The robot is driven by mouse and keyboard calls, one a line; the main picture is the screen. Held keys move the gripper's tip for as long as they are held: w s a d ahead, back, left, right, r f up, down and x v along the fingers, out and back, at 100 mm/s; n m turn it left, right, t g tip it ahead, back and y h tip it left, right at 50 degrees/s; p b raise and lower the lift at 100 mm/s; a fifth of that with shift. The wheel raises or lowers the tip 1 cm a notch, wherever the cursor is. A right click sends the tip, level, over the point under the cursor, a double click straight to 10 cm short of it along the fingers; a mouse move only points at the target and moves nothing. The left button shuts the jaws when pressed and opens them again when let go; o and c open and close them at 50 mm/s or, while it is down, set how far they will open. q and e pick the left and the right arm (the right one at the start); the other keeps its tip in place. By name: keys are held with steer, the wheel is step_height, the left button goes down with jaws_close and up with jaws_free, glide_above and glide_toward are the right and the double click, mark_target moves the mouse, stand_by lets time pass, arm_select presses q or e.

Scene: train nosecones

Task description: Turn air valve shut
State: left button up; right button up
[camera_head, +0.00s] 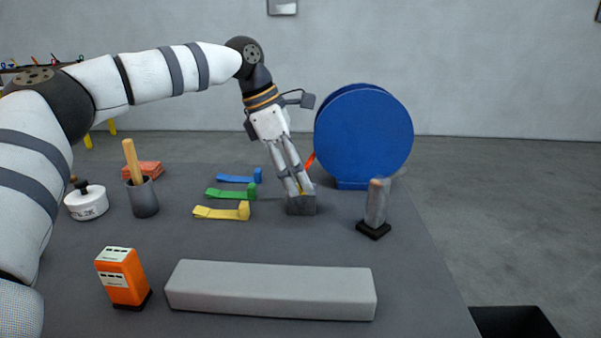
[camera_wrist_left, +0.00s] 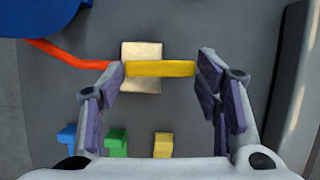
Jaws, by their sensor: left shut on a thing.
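The air valve is a small grey block (camera_head: 301,206) on the dark table, with a yellow handle (camera_wrist_left: 160,68) across its top. In the left wrist view the pale block (camera_wrist_left: 141,52) shows beneath the handle, and the handle runs left to right, roughly in line with the red hose (camera_wrist_left: 68,54). My left gripper (camera_head: 300,190) reaches down onto the valve. In the wrist view its fingertips (camera_wrist_left: 160,69) are closed against both ends of the handle. In the head view the fingers hide most of the handle. My right gripper is not in view.
A blue disc-shaped reel (camera_head: 364,136) stands close behind the valve. A grey cylinder on a black base (camera_head: 376,203) stands to the right. Blue (camera_head: 239,178), green (camera_head: 231,193) and yellow (camera_head: 222,212) levers lie to the left. A long grey block (camera_head: 270,291) lies in front.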

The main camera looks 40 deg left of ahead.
arm_select(q)
steer(key=shift+a+m, duration=0.1)
steer(key=shift+m, duration=0.4)
steer(key=o, duration=1.2)
steer(key=shift+c, duration=0.2)
steer(key=v, duration=1.2)
steer(key=shift+w, duration=0.2)
